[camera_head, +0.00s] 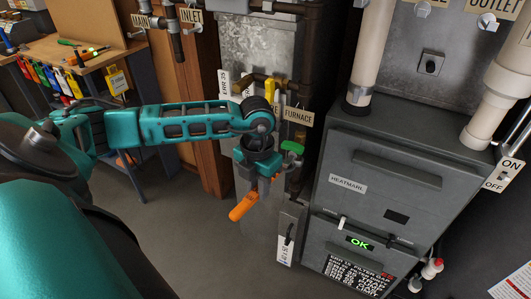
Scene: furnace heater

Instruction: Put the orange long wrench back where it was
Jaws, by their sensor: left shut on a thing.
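My left arm reaches in from the left, and its gripper (264,181) points down beside the furnace. It is shut on the orange long wrench (243,206), whose orange handle sticks out down and to the left. The rest of the wrench is hidden by the gripper or too small to make out. A workbench (112,54) stands at the upper left. Several coloured tools (48,78) hang along its front edge, and more lie on top. My right gripper is not in view.
The grey furnace (372,190) with a lit green "OK" display (359,243) stands right of the gripper. Pipes and a green-handled valve (291,147) are close behind it. An ON/OFF switch plate (503,175) is at the right. The floor (205,235) below and left is clear.

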